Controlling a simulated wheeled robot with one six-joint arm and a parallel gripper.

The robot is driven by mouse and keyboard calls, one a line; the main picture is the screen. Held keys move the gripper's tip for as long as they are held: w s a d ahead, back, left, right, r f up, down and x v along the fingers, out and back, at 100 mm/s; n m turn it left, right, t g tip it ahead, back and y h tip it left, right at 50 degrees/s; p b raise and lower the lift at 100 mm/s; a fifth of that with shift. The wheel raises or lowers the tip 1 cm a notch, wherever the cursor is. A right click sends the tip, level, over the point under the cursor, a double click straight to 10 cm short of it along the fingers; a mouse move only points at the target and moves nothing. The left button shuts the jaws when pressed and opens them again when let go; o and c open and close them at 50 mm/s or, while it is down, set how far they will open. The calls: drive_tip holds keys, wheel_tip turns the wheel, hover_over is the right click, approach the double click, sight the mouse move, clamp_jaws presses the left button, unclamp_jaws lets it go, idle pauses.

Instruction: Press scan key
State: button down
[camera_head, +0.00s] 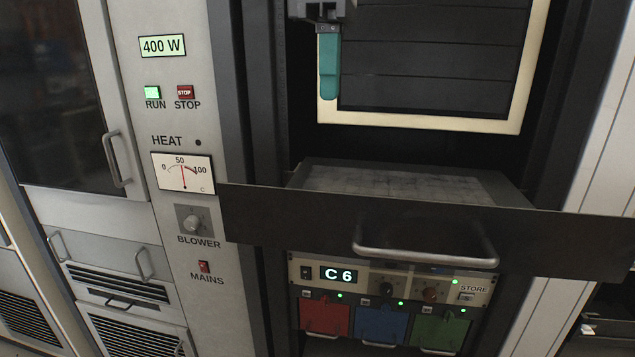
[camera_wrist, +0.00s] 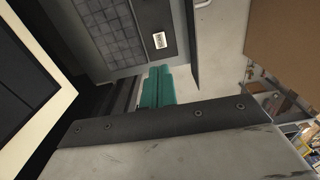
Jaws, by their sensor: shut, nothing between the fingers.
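My gripper (camera_head: 329,94) has teal fingers, pressed together, pointing down in front of the cream-framed panel. It is above and behind the drawer front in the head view, clear of the drawer. In the wrist view the teal fingers (camera_wrist: 157,72) point toward a dark tray with a grid of squares. A small white key (camera_wrist: 159,40) with dark lettering too small to read sits on the dark strip beside that grid, just beyond the fingertips in the picture. The head view shows the pulled-out drawer (camera_head: 400,183), but its front panel hides the near part, and I see no white key there.
The dark drawer front (camera_head: 290,215) with its handle (camera_head: 425,250) juts out across the rack. Below it is a unit with a C 6 display (camera_head: 338,275) and a STORE button (camera_head: 466,297). A cream-framed panel (camera_head: 420,122) stands behind my gripper. RUN (camera_head: 152,92) and STOP (camera_head: 185,91) buttons are at left.

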drive_tip(key=shift+a+f, duration=0.1)
idle(0.3)
wheel_tip(320, 180, down, 14)
drive_tip(key=shift+r, duration=0.1)
idle(0.4)
drive_tip(key=shift+f, duration=1)
wheel_tip(320, 180, up, 15)
drive_tip(key=shift+f, duration=0.15)
idle(0.4)
